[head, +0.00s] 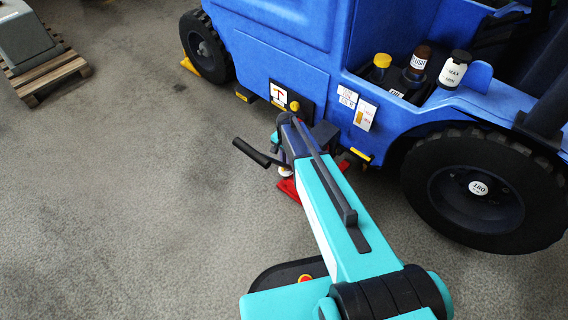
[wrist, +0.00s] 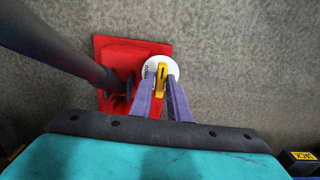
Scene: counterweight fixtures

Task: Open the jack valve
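The red jack (wrist: 110,48) lies on the floor in the wrist view, with a white round dial (wrist: 175,68) on it. The dial bears small lettering that I cannot read surely. A yellow valve handle (wrist: 161,80) stands on the dial, pointing roughly up and down in the picture. My gripper (wrist: 162,84) has its two purple fingers on either side of this handle, with a narrow gap seeming to show beside it; contact is unclear. In the head view the red jack (head: 289,190) is partly hidden by my arm, beside the blue vehicle.
The jack's dark lever (wrist: 60,45) rises close left of my fingers; it also shows in the head view (head: 250,152). The blue vehicle (head: 275,40) and its big wheel (head: 470,200) stand behind and right. Open floor (head: 120,200) lies left.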

